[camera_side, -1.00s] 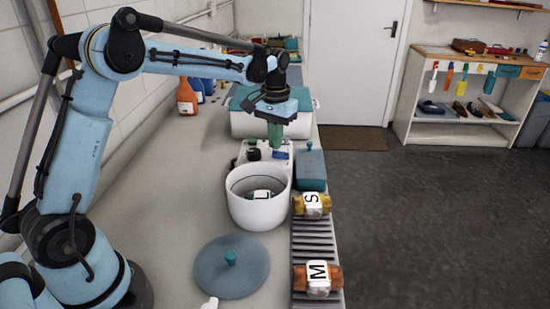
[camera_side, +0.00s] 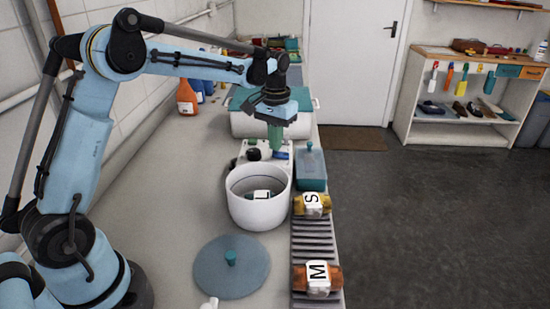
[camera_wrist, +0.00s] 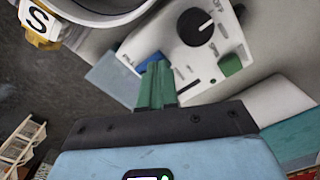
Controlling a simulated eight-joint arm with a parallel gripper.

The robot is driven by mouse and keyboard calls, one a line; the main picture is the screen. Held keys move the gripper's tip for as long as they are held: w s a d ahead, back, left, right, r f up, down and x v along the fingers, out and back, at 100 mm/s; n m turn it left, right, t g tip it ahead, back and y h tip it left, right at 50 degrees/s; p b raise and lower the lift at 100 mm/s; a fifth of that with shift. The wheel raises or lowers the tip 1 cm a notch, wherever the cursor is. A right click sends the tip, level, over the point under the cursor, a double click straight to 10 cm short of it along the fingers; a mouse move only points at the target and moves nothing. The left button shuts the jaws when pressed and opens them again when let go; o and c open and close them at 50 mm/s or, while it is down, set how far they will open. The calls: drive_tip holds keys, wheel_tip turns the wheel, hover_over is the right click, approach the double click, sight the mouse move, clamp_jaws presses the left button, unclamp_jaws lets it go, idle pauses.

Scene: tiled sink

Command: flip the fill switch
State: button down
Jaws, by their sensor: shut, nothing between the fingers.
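The white control panel (camera_wrist: 195,45) carries a blue switch (camera_wrist: 150,62) with lettering beside it that seems to read FILL. The switch also shows small in the side view (camera_side: 281,155). My gripper (camera_wrist: 154,68) is shut and empty, its green fingertips right at the blue switch and partly covering it. I cannot tell whether they touch it, or which way the switch is set. In the side view my gripper (camera_side: 275,149) points straight down over the panel, behind the white tub (camera_side: 258,212).
A black knob (camera_wrist: 195,27) and a green button (camera_wrist: 229,64) are also on the panel. Packs marked S (camera_side: 311,204) and M (camera_side: 318,278) lie on a ribbed strip. A round lid (camera_side: 231,275) lies in front.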

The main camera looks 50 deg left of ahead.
sight(275, 154)
drive_tip(key=shift+f, duration=0.7)
idle(0.3)
drive_tip(key=shift+r, duration=3.55)
drive_tip(key=s+d+r+m+t, duration=0.1)
drive_tip(key=s+d+r+t, duration=0.3)
drive_tip(key=s, duration=0.5)
drive_tip(key=s+d+f+m+t, duration=0.2)
drive_tip(key=s+d+f+t, duration=0.1)
drive_tip(key=s, duration=0.6)
wheel_tip(275, 154, down, 3)
drive_tip(key=shift+s+d+r, duration=0.15)
drive_tip(key=shift+s+d, duration=0.2)
drive_tip(key=shift+d, duration=0.3)
